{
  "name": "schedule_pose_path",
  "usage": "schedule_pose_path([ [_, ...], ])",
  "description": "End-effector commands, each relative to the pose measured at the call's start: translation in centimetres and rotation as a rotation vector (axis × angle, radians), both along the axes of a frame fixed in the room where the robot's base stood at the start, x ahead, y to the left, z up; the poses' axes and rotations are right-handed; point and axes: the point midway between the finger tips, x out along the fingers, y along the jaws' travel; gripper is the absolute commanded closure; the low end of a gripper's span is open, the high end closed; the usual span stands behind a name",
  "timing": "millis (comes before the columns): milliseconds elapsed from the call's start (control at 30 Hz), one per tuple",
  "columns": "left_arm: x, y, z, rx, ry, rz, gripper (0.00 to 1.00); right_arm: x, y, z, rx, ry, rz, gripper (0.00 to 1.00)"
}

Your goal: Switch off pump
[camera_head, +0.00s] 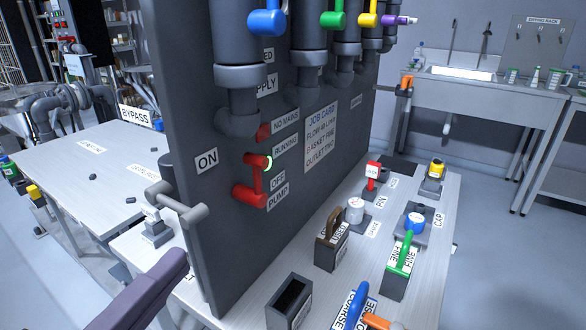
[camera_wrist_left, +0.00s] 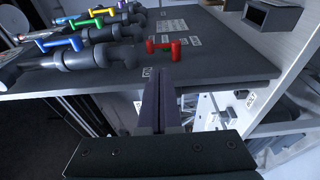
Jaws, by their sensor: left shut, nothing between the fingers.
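The red pump lever (camera_head: 255,178) stands out from the dark grey panel (camera_head: 205,110), beside the OFF (camera_head: 277,180) and PUMP (camera_head: 278,197) labels. An ON label (camera_head: 206,160) is to its left. A green ring shows at the RUNNING label (camera_head: 285,144), partly behind the lever. My left gripper (camera_head: 180,256) is shut and empty, in front of the panel's lower left edge and below the lever. In the left wrist view, the shut purple-grey fingers (camera_wrist_left: 162,82) point towards the panel, with the red lever (camera_wrist_left: 163,45) beyond them, apart. My right gripper is not in view.
A grey T-shaped handle (camera_head: 177,204) juts out at the panel's left edge. Pipes with a blue lever (camera_head: 268,22) and a green lever (camera_head: 333,19) are above. Several tools and parts stand on the bench (camera_head: 437,240) to the right.

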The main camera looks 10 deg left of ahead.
Motion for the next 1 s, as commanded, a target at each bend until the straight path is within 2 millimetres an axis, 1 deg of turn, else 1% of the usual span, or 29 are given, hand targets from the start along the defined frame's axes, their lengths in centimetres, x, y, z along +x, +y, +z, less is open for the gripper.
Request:
schedule_pose_path([
  [67,0.5,-0.1,0.1,0.0,-0.001,0.001,1.0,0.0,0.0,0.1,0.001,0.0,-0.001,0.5],
  [167,1.7,-0.2,0.2,0.001,-0.003,0.001,1.0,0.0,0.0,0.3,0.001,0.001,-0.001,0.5],
  [267,3.6,-0.5,0.2,0.0,-0.005,0.002,1.0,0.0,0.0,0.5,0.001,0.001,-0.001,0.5],
  [500,8.8,-1.3,0.2,-0.001,-0.004,0.001,1.0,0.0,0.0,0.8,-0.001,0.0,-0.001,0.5],
  [700,12.1,-1.9,0.1,0.001,-0.002,0.0,1.0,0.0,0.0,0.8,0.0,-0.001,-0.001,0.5],
  [833,13.3,-2.1,0.0,0.001,-0.001,0.0,1.0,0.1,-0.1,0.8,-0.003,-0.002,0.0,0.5],
  [1000,13.8,-2.1,0.0,0.001,0.0,-0.001,1.0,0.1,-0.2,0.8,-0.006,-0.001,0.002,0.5],
])
